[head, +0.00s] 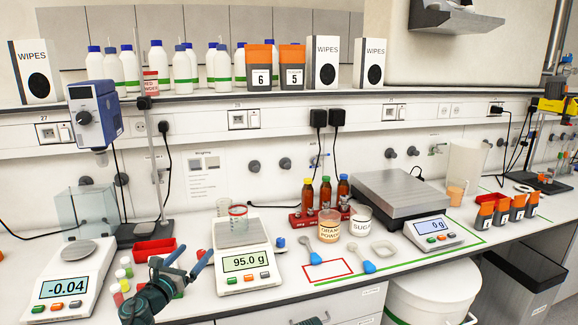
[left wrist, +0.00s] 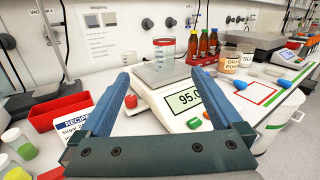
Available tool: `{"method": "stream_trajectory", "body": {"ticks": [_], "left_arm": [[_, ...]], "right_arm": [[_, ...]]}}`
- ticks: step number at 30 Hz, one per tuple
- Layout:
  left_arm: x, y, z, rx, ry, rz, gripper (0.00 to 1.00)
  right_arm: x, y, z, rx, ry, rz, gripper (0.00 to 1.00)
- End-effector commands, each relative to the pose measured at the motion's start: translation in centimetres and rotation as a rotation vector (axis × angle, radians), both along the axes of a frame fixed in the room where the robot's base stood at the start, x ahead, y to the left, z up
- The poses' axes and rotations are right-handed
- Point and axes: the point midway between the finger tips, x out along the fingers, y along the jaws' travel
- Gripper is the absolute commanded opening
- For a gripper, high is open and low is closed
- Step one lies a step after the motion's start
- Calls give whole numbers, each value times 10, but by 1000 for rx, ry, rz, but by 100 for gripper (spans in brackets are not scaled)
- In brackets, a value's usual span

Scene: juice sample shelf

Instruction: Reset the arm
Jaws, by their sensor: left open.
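My left gripper (head: 183,262) is open and empty above the front of the bench, at the left front corner of a white scale (head: 245,247) that reads 95.0. In the left wrist view its two blue fingers (left wrist: 158,82) stand wide apart with nothing held between them. A clear beaker with a red band (head: 238,218) stands on the scale's plate, beyond the fingers; it also shows in the left wrist view (left wrist: 164,50). My left forearm comes up from the bottom edge in the head view. My right gripper is not in view.
A red tray (head: 154,250) and small capped vials (head: 118,287) lie left of the gripper. A second scale (head: 70,285) reads -0.04. Orange powder (head: 329,226) and sugar (head: 357,219) cups, two blue-handled scoops and brown bottles (head: 325,193) stand to the right. Wipes boxes and bottles line the shelf.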

Motion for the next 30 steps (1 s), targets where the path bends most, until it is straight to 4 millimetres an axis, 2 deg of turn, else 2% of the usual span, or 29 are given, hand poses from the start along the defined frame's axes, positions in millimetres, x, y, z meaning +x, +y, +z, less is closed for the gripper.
{"method": "stream_trajectory", "body": {"ticks": [11,16,20,23,25,30], "left_arm": [[12,2,14,-288,8,140,100],[16,5,16,-528,26,251,100],[16,6,8,-785,60,367,100],[11,2,-10,-1054,110,496,100],[2,-6,-31,-1259,161,610,100],[-37,-42,-94,-1688,303,929,100]], "right_arm": [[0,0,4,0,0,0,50],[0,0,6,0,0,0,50],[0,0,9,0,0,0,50],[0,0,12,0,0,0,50],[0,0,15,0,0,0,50],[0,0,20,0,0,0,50]]}}
